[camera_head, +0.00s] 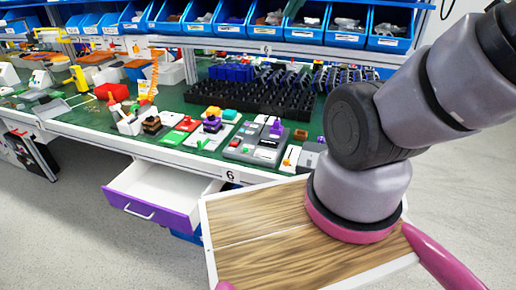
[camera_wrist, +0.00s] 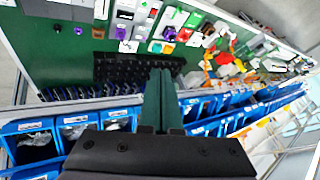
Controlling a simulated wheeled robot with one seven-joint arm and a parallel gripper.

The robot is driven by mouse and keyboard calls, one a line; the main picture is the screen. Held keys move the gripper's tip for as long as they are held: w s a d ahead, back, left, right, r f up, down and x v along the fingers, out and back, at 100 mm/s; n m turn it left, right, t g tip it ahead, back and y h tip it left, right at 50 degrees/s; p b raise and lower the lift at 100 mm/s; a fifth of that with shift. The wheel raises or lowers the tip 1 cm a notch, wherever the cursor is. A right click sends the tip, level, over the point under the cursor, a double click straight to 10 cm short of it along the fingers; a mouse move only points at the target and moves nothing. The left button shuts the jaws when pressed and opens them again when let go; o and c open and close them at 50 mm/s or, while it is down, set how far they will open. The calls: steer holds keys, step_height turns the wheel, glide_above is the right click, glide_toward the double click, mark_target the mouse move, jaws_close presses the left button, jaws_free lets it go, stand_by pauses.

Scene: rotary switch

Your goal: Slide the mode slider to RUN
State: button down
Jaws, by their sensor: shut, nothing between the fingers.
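My gripper (camera_wrist: 160,72) shows in the wrist view with its two dark green fingers shut together and nothing between them. It points out over the black grid rack and the green bench, apart from the control panels. In the head view my gripper is out of frame. A grey control panel (camera_head: 243,153) with small buttons and a purple knob stands on the bench near its front edge.
A black grid rack (camera_head: 240,97) lies behind the panels. Blue bins (camera_head: 331,35) line the shelf above. A white drawer with a purple front (camera_head: 143,209) stands open below the bench edge. Red and orange objects (camera_head: 113,92) crowd the left. Floor in front is clear.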

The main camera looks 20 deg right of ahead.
steer(key=c, duration=1.5)
jaws_free()
steer(key=shift+c, duration=0.2)
steer(key=o, duration=0.5)
steer(key=shift+o, duration=1.4)
steer(key=w+f+m+g, duration=0.1)
steer(key=w+f+g, duration=0.1)
steer(key=w+f, duration=0.5)
steer(key=shift+w+g, duration=0.3)
steer(key=shift+w, duration=0.75)
steer(key=m+g+h, duration=0.2)
steer(key=g, duration=0.2)
glide_above(258, 151)
step_height(258, 151, down, 29)
steer(key=shift+g, duration=0.3)
step_height(258, 151, down, 12)
steer(key=shift+d, duration=0.1)
jaws_close()
